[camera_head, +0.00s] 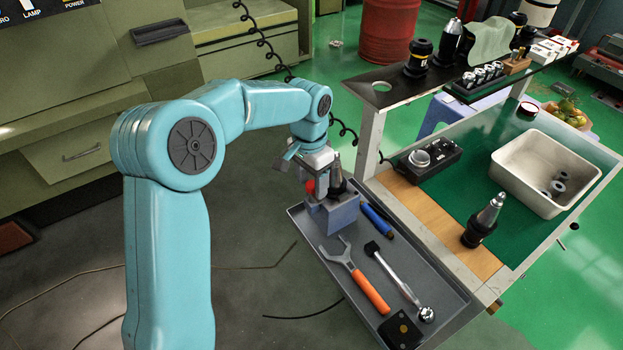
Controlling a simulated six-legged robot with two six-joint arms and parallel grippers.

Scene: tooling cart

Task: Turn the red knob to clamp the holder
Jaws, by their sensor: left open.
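The red knob (310,187) shows as a small red patch at the left side of the holder. The holder (339,216) is a blue-grey block at the far end of the grey side tray. A dark tool holder with a metal tip (336,178) stands upright in it. My left gripper (309,190) is at the knob, its fingers pointing down around it, and it is open. The gripper hides part of the knob and the holder, so I cannot tell whether a finger touches the knob. My right gripper is not in view.
The grey tray (437,291) holds an orange-handled wrench (356,278), a ratchet (398,281) and a blue tool (377,221).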

